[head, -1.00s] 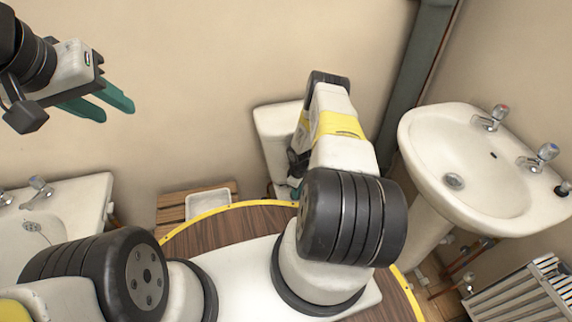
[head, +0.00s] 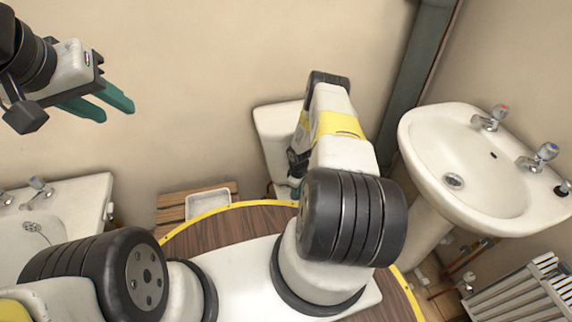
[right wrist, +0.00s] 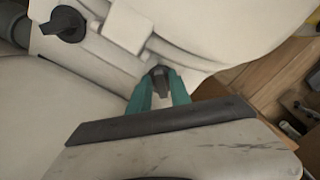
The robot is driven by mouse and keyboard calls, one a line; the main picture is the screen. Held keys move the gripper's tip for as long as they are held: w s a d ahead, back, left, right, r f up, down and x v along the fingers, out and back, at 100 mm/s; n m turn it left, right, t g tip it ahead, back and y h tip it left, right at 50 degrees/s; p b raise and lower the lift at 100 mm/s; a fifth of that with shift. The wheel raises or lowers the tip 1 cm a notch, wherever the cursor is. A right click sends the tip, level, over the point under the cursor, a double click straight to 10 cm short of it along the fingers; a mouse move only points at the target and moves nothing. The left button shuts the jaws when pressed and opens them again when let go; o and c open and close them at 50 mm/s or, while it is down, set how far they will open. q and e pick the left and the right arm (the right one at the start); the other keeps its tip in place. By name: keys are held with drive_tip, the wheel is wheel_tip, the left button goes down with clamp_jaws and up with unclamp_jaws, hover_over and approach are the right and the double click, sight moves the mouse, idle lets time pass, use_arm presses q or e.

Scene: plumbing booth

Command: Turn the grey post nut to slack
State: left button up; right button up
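In the right wrist view, a small dark grey nut with a winged shape (right wrist: 160,82) sits at the edge of a pale fitting. The teal fingers of my right gripper (right wrist: 160,88) lie on either side of it, with no clear gap showing, so they look shut on it. A second dark winged nut (right wrist: 64,24) is at the upper left, away from the fingers.
A white washbasin (head: 480,170) with two taps is on the right wall. A white bath (head: 60,225) is at the left. A white tray (head: 208,203) lies on wooden slats (head: 172,208) by the wall. A white slatted radiator (head: 520,295) is at the lower right.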

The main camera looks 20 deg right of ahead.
drive_tip(key=o, duration=0.4)
drive_tip(key=shift+c, duration=0.2)
wheel_tip(320, 180, up, 8)
drive_tip(key=shift+f, duration=0.1)
